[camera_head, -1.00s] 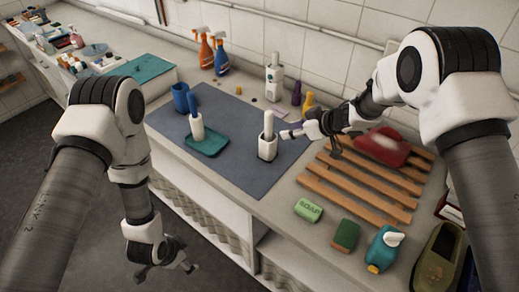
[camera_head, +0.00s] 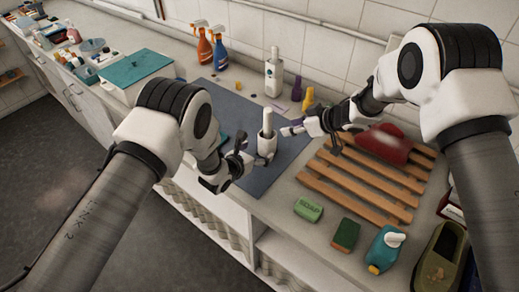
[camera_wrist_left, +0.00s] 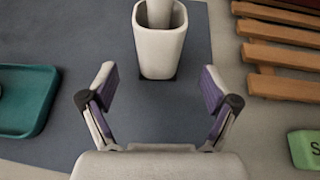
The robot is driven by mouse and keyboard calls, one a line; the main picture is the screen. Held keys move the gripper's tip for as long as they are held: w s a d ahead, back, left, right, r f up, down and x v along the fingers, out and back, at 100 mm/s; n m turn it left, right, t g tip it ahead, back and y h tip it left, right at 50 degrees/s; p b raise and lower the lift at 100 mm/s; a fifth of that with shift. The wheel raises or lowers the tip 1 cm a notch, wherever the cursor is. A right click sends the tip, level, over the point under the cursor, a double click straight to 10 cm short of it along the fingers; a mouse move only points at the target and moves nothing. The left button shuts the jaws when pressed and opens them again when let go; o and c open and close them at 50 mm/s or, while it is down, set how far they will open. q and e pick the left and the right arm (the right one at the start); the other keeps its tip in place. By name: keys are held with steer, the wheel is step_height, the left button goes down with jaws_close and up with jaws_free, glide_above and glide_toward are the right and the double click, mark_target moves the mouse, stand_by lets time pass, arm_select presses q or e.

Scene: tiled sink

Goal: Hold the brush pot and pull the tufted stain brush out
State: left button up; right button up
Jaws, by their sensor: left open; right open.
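The white brush pot (camera_head: 266,148) stands upright on the dark mat, with the pale handle of the stain brush (camera_head: 267,121) rising from it. The brush's tufted end is hidden inside. In the left wrist view the pot (camera_wrist_left: 158,55) is straight ahead, just beyond the fingertips and centred between them; the brush handle (camera_wrist_left: 160,13) shows in its mouth. My left gripper (camera_head: 246,160) is open at the pot's left side. My right gripper (camera_head: 298,127) is open just right of the pot, near the brush handle's height.
A wooden slatted rack (camera_head: 365,180) with a red item (camera_head: 384,146) lies to the right. A green soap box (camera_head: 308,210) and a sponge (camera_head: 346,235) sit at the front. A teal tray (camera_wrist_left: 25,98) lies left of the pot. Spray bottles (camera_head: 220,50) stand at the back.

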mark_target(263, 148)
arm_select(q)
steer(key=x, duration=0.5)
steer(key=shift+w+d+f, duration=0.1)
steer(key=shift+w+f, duration=0.1)
steer(key=shift+w, duration=0.1)
steer(key=shift+w+d+f, duration=0.2)
steer(key=shift+w+d, duration=0.05)
steer(key=shift+w, duration=0.05)
steer(key=shift+s+a+r, duration=0.1)
steer(key=c, duration=1.4)
steer(key=shift+o, duration=0.2)
